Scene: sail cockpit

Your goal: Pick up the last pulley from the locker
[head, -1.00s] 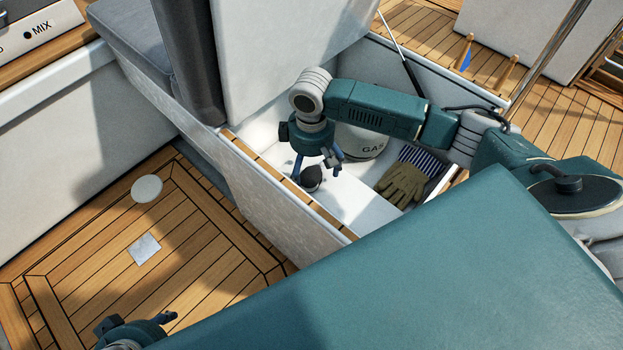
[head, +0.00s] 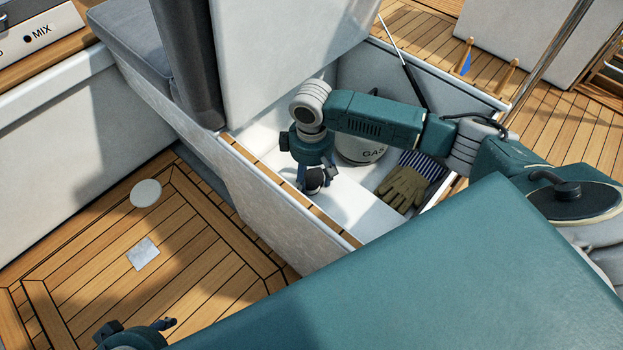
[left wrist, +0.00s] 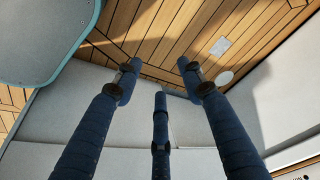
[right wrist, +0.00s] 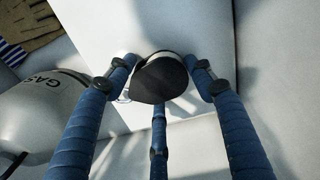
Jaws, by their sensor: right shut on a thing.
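The pulley (head: 314,180) is a small round black and pale block inside the open white locker (head: 347,202). My right gripper (head: 314,184) reaches down into the locker with its fingers shut around the pulley. The right wrist view shows the pulley (right wrist: 160,78) between the fingertips, its dark face toward the camera, close to the white locker floor. I cannot tell whether it touches the floor. My left gripper (head: 150,328) is low at the bottom left, over the cockpit sole. In the left wrist view its fingers (left wrist: 158,82) are spread and empty.
The raised lid (head: 280,60) stands behind. The locker's wooden edge (head: 290,196) borders the teak sole (head: 190,240), which holds a round plate and a square plate.

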